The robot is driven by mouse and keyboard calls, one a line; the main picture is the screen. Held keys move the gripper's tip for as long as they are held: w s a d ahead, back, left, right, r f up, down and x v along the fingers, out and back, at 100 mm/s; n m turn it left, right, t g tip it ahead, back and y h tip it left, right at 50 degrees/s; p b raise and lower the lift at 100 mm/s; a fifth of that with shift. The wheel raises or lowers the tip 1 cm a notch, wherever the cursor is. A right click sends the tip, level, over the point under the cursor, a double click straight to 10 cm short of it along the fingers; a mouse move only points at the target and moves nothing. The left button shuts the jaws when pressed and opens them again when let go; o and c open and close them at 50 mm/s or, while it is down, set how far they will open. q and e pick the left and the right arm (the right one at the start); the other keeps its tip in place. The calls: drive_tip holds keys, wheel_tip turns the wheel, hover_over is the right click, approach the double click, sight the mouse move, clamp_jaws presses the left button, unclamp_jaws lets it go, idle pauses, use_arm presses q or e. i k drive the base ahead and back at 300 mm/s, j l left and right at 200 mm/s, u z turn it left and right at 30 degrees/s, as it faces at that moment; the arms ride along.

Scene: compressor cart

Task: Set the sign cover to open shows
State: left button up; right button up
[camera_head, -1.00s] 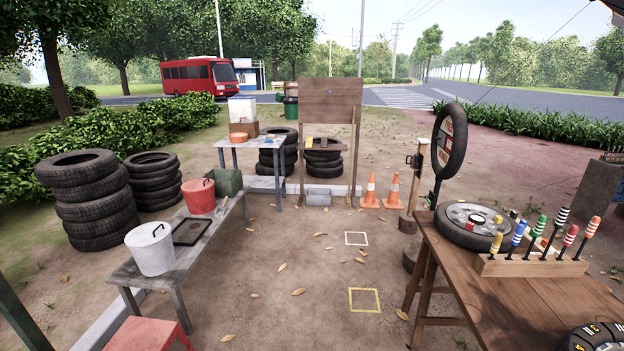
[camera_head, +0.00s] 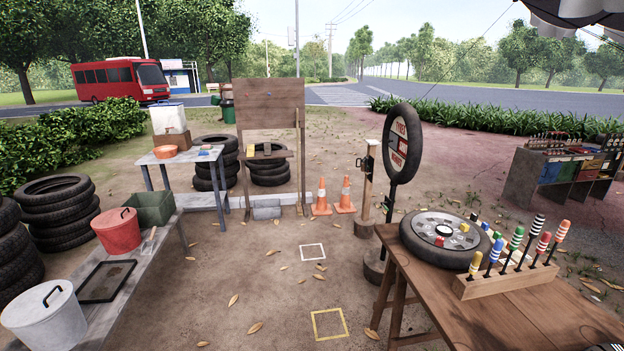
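A round sign (camera_head: 402,145) framed by a black tyre stands on a post behind the right-hand wooden table. It is seen at a steep angle, with red and white lettered panels inside the tyre. The lettering is small; the top panel seems to read "TYRES". I cannot tell which panel is the sign cover or how it is set.
The wooden table (camera_head: 520,315) at right holds a wheel (camera_head: 445,240) and a rack of coloured-handled tools (camera_head: 505,280). Traffic cones (camera_head: 321,198) and a wooden post (camera_head: 366,185) stand left of the sign. A grey bench (camera_head: 120,285) is at left.

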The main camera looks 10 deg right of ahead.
sight(393, 142)
drive_tip(key=i+z, duration=0.25)
drive_tip(key=i, duration=0.15)
drive_tip(key=i+z, duration=0.25)
drive_tip(key=i, duration=0.15)
drive_tip(key=i+z, duration=0.25)
drive_tip(key=i, duration=0.5)
drive_tip(key=z, duration=0.2)
drive_tip(key=i+j, duration=0.05)
